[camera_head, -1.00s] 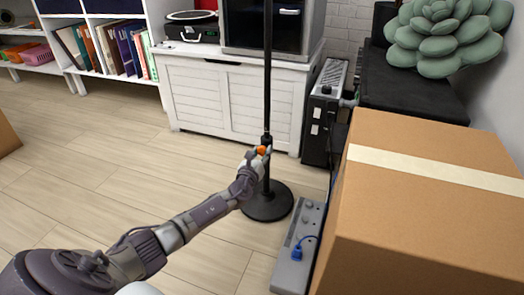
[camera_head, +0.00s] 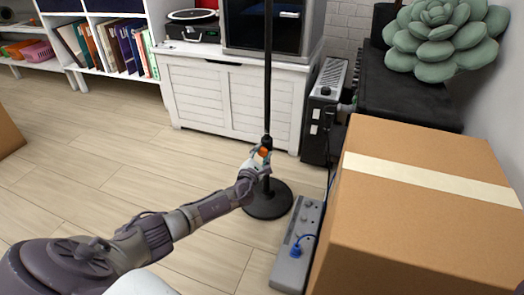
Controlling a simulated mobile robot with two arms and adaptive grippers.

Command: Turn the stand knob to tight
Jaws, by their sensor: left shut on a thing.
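The black stand has a tall thin pole (camera_head: 268,85) and a round base (camera_head: 268,203) on the wood floor. Its small orange knob (camera_head: 264,152) sits low on the pole. My left gripper (camera_head: 261,158) is at the knob, shut on it, with the fingers covering part of it. The arm reaches in from the lower left. The knob's marking or tightness cannot be read at this size. My right gripper is not in view.
A large taped cardboard box (camera_head: 420,215) stands at the right. A grey power strip (camera_head: 297,245) with a blue plug lies between it and the stand base. A white cabinet (camera_head: 225,95) stands behind the pole.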

